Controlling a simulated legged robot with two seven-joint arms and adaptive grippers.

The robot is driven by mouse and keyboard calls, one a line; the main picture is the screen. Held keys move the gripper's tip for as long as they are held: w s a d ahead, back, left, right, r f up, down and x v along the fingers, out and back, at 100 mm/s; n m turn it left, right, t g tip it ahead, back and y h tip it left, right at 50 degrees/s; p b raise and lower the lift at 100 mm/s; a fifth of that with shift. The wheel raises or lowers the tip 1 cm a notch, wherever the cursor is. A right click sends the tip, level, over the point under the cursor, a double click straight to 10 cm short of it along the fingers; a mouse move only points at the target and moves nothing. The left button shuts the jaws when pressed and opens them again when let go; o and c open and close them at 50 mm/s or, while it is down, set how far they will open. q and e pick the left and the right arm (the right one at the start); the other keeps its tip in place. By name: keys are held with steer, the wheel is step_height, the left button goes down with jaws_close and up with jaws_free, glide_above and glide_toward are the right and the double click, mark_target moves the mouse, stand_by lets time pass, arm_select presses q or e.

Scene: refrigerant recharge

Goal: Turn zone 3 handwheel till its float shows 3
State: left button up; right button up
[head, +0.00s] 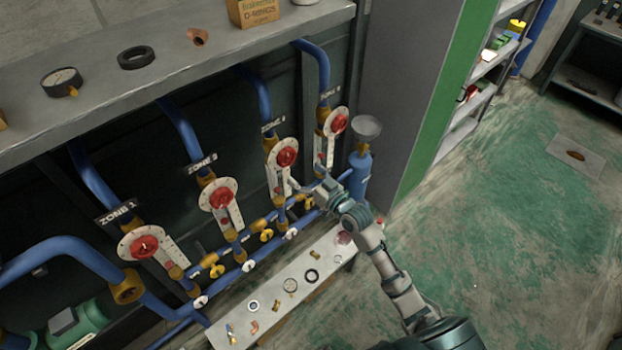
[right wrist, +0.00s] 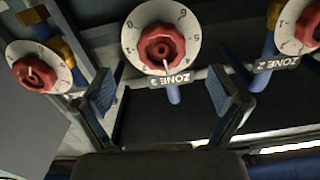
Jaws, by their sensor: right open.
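The zone 3 handwheel (head: 287,157) is red, on a round white dial, third from the left in the row on the blue pipes. In the right wrist view the zone 3 handwheel (right wrist: 162,48) is ahead, above an upside-down "ZONE 3" label (right wrist: 170,79). A white strip (head: 279,186) hangs below its dial; the float reading is too small to tell. My right gripper (head: 305,184) is just below and right of that wheel in the head view. In the wrist view my right gripper (right wrist: 165,95) is open and empty, fingers apart below the wheel, not touching it. My left gripper is out of view.
Neighbouring red handwheels stand close: zone 2 (head: 220,197), zone 1 (head: 145,246) and the rightmost wheel (head: 338,123). A blue cylinder (head: 358,172) stands right of my gripper. A grey shelf (head: 190,75) overhangs the pipes. A low bench (head: 270,318) holds small fittings.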

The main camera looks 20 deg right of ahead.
steer(key=v, duration=0.3)
steer(key=shift+s+d, duration=0.2)
steer(key=shift+s, duration=0.05)
